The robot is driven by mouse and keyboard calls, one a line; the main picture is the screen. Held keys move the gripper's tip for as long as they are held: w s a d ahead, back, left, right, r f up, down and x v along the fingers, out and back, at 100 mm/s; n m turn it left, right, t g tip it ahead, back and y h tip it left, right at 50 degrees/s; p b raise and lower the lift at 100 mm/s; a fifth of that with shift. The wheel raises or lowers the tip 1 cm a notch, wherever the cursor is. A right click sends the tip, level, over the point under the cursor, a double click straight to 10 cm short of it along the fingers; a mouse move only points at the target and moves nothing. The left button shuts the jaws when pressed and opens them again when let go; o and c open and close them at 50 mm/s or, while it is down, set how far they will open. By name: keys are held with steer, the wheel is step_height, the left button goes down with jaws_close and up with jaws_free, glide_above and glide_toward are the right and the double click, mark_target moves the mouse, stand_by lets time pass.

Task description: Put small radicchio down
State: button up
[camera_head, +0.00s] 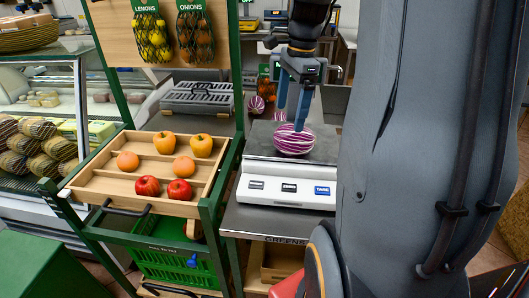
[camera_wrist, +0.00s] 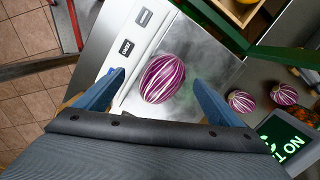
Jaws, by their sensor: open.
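A purple-and-white striped radicchio (camera_head: 294,140) rests on the metal plate of the weighing scale (camera_head: 262,173). My gripper (camera_head: 290,120) is just above it, pointing down, with its blue fingers apart. In the wrist view the same radicchio (camera_wrist: 162,79) lies on the scale plate (camera_wrist: 205,62) between and beyond the two open fingers of my gripper (camera_wrist: 160,95). I cannot tell whether a finger touches it. Two more striped radicchios, a nearer one (camera_wrist: 241,101) and a farther one (camera_wrist: 285,94), lie beside the scale.
A wooden tray (camera_head: 90,180) with apples, oranges and yellow peppers stands left of the scale. A green crate (camera_head: 175,266) is below it. Net bags of lemons (camera_head: 152,38) and onions (camera_head: 195,38) hang behind. A dark display (camera_wrist: 290,140) stands near the loose radicchios.

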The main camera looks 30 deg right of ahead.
steer(key=s+a+f+n, duration=0.5)
steer(key=a+n, duration=0.5)
steer(key=s+a+f+n+h, duration=0.1)
steer(key=s+a+f+n, duration=0.4)
steer(key=a+n, duration=0.4)
steer(key=shift+s+a+f+n, duration=0.15)
steer(key=shift+a+f+n, duration=0.2)
steer(key=shift+f+n, duration=0.3)
